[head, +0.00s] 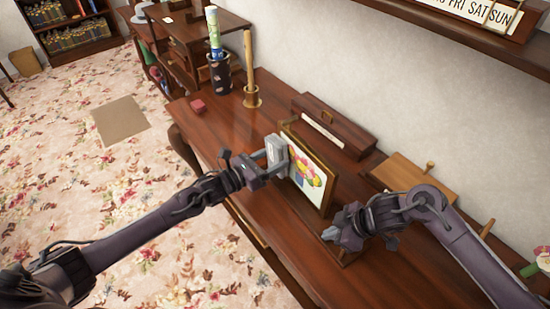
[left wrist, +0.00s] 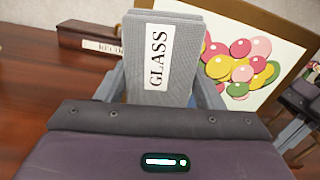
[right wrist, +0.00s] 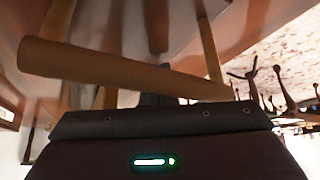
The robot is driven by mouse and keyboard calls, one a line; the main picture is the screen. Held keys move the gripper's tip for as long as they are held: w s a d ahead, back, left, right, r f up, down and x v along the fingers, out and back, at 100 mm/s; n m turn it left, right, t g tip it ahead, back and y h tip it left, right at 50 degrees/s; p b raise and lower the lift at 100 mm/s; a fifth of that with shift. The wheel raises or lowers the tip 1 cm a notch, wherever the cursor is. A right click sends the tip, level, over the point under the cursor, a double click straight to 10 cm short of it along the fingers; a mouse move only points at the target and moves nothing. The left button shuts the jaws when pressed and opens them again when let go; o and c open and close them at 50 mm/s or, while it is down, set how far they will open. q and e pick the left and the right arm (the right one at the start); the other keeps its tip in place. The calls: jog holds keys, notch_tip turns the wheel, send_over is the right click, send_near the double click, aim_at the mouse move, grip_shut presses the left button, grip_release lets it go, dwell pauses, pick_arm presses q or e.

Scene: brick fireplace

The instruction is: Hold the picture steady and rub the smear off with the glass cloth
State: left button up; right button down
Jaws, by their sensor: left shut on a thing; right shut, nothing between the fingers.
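The framed picture (head: 318,160) stands upright on the wooden desk, with colourful balloons on white. It also shows in the left wrist view (left wrist: 265,80). My left gripper (head: 268,166) is shut on the grey glass cloth (head: 277,148), a folded block labelled GLASS (left wrist: 163,60). The cloth is right by the picture's left part and covers some of it; I cannot tell whether they touch. My right gripper (head: 332,234) is shut and empty, low beside the frame's near right corner. I cannot make out a smear.
A long wooden box (head: 335,125) with a white label lies behind the picture. A dark cup (head: 220,75) with a rolled tube, an upright wooden rod (head: 248,65) and a red block (head: 198,106) stand further left. A light wooden box (head: 408,175) lies behind my right arm.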

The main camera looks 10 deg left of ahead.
pick_arm(q)
jog(key=shift+v, duration=2.5)
jog(key=shift+f, duration=0.1)
jog(key=v, duration=0.3)
jog(key=shift+x, duration=3.35)
jog(key=shift+x, duration=1.1)
